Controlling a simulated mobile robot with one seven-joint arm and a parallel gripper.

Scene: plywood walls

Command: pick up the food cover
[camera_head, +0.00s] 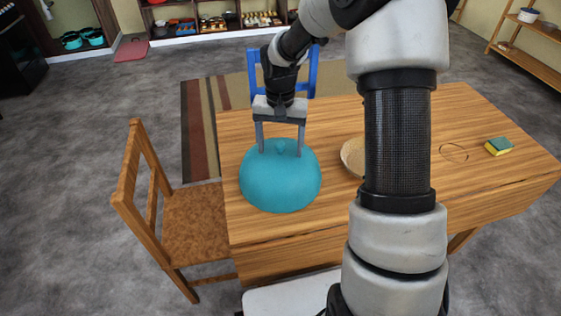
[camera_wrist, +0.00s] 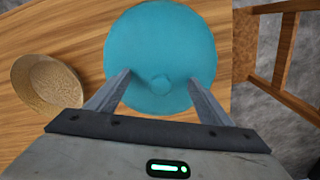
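The food cover (camera_head: 280,187) is a teal dome with a small knob on top. It sits on the left part of the wooden table in the head view. It also shows in the wrist view as a round teal shape (camera_wrist: 160,45) with its knob near the lower middle. My gripper (camera_head: 280,152) is open above the cover, with one finger on each side of the knob. In the wrist view its fingers (camera_wrist: 160,85) are spread apart and the knob lies between them. I cannot tell whether the fingertips touch the dome.
A woven bowl (camera_wrist: 47,86) stands beside the cover, partly behind my arm in the head view. A green and yellow sponge (camera_head: 498,146) lies at the right of the wooden table (camera_head: 300,235). A wooden chair (camera_head: 195,220) is at the left, a blue chair (camera_head: 313,72) behind.

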